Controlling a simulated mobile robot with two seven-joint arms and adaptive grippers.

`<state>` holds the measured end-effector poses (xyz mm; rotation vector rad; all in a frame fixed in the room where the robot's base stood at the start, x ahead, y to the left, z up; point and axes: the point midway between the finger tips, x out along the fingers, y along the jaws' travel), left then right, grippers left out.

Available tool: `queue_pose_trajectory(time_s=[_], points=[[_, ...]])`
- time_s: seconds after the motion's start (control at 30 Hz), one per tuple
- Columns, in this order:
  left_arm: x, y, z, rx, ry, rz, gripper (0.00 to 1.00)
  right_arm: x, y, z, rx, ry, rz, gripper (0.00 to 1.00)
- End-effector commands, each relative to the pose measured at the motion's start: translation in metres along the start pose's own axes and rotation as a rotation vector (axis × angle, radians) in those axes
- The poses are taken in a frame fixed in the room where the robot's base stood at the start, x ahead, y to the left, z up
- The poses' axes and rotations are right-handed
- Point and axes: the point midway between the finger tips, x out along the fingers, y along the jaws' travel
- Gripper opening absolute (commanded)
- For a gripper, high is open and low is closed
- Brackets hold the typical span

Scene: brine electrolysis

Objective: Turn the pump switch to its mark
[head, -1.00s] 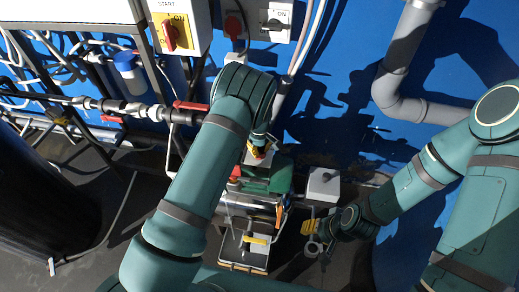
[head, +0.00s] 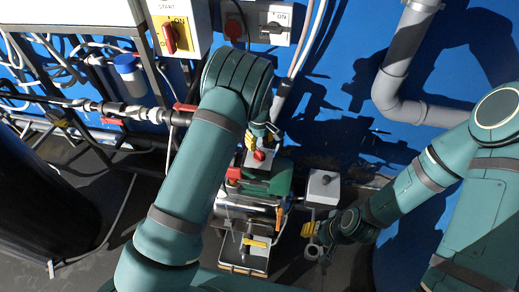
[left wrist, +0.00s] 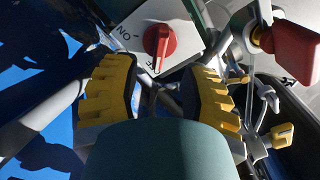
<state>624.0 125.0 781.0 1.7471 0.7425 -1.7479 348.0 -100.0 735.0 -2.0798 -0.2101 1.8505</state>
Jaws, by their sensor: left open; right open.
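The pump switch appears as a red rotary knob (left wrist: 159,47) on a pale plate lettered ON in the left wrist view. In the head view a red knob (head: 259,155) on a small white box above the pump appears to be this switch. My left gripper (left wrist: 157,88) is open, its yellow fingers apart, with the knob seen beyond and between the tips; it does not seem to touch it. In the head view my forearm hides most of this gripper (head: 264,134). My right gripper (head: 314,240) is open and low, right of the pump.
The pump (head: 260,210) has a green part and steel body. A grey box (head: 323,187) stands to its right. Wall switches, including a red handle on yellow (head: 168,38), are above. A red-handled valve (head: 186,108) and piping lie left. A grey pipe (head: 395,85) runs down the wall.

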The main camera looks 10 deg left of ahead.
Motion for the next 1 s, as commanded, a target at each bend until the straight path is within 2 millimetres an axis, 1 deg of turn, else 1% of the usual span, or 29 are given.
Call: queue_pose_trajectory(time_s=[0.03,0.1,0.2,0.33,0.5,1.0], points=[[-0.012,0.0,-0.001,-0.001,0.002,0.003,0.44,0.0,0.0,0.0,0.0,0.0,0.0,0.47],[-0.025,0.0,0.0,0.0,0.001,0.002,0.44,0.0,0.0,0.0,0.0,0.0,0.0,0.47],[-0.04,0.0,0.0,-0.001,0.001,0.002,0.44,0.0,0.0,0.0,0.0,0.0,0.0,0.47],[-0.053,0.0,0.0,0.0,0.001,0.0,0.44,0.0,0.0,0.0,0.0,0.0,0.0,0.47],[-0.059,-0.001,0.0,0.0,0.0,-0.002,0.44,0.0,0.0,0.0,0.0,0.0,0.0,0.47],[-0.059,-0.001,0.0,-0.001,0.0,-0.002,0.44,0.0,0.0,0.0,0.0,0.0,0.0,0.47]])
